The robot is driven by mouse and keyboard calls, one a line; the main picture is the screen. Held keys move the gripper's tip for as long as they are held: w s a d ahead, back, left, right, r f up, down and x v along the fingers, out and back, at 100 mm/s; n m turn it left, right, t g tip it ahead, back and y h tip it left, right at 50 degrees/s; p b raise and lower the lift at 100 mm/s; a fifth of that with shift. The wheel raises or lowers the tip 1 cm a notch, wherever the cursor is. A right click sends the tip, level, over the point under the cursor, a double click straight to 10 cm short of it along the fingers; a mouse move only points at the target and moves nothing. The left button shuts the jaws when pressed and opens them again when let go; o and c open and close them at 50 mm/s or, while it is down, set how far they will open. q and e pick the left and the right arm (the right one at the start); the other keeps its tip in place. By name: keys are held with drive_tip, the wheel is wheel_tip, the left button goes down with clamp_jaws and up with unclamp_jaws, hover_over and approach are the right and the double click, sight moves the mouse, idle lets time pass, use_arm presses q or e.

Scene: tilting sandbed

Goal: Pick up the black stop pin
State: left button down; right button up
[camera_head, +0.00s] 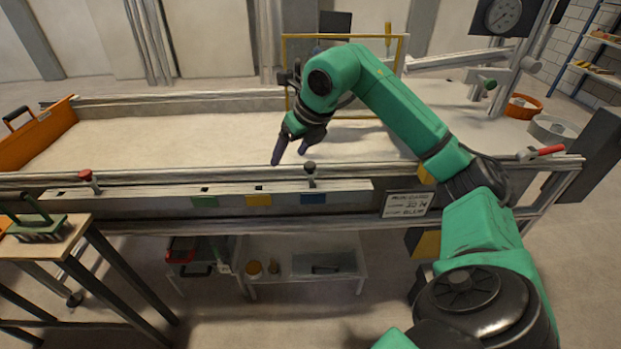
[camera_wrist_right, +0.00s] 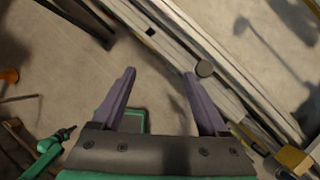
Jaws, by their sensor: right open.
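The black stop pin (camera_head: 309,170) stands upright on the front rail of the sandbed, with its round dark knob on top. In the wrist view its knob (camera_wrist_right: 205,68) shows from above, just beyond the tip of the right-hand finger and outside the gap between the fingers. My right gripper (camera_head: 289,156) is open and empty, with its purple fingers pointing down close to the pin, slightly left of it in the head view. My left gripper is not in view.
A red-knobbed pin (camera_head: 87,176) stands further left on the rail. Green, blue and yellow patches mark the rail's front. The sandbed (camera_head: 190,135) has an orange gate (camera_head: 38,135) at its left end. A brush (camera_head: 37,227) lies on a side table. A yellow frame (camera_head: 284,80) stands behind my arm.

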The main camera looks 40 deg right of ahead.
drive_tip(key=m+g+h, duration=0.1)
drive_tip(key=m+h, duration=0.1)
approach(312, 167)
drive_tip(key=p+x, duration=0.2)
drive_tip(key=x, duration=1.1)
drive_tip(key=shift+f, duration=0.1)
clamp_jaws()
